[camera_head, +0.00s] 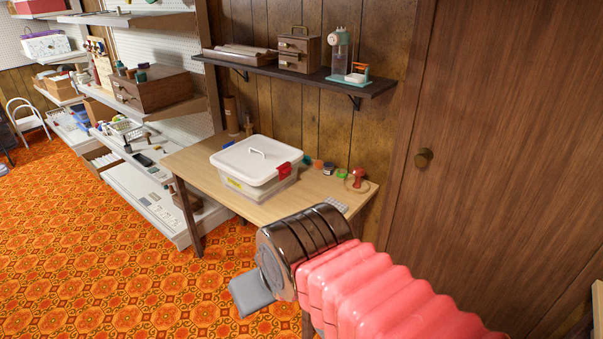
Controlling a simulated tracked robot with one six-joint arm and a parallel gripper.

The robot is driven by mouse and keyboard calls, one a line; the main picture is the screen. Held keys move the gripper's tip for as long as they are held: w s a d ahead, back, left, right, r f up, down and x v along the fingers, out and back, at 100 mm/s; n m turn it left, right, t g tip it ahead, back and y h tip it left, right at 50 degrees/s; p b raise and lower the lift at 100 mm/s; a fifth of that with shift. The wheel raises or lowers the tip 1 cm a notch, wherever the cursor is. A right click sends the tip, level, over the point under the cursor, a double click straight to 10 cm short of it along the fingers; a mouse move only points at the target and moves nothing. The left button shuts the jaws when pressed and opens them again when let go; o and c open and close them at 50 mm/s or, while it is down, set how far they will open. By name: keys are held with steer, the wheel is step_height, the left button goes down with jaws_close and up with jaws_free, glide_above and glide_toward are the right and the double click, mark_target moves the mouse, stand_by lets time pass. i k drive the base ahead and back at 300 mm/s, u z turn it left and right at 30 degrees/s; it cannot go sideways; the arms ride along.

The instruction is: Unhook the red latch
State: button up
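The red latch (285,170) sits on the right-hand side of a clear plastic box, over the edge of its white lid (256,158). The lid lies on the box and has a white handle on top. The latch looks to be down against the box wall, but it is too small to tell how it is hooked. My gripper (250,293) is low in the picture, in front of and below the table, apart from the box. Only a grey flat part of it shows past my dark wrist, so its opening is hidden.
The box stands on a light wooden table (205,152). Small coloured jars (328,168) and a red mushroom-shaped object (357,180) stand to its right. A dark wall shelf (300,76) hangs above. A wooden door (490,150) is at right; patterned floor lies open at left.

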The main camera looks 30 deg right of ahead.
mark_target(285, 170)
steer(key=u, duration=0.05)
steer(key=i, duration=1)
steer(key=z, duration=0.05)
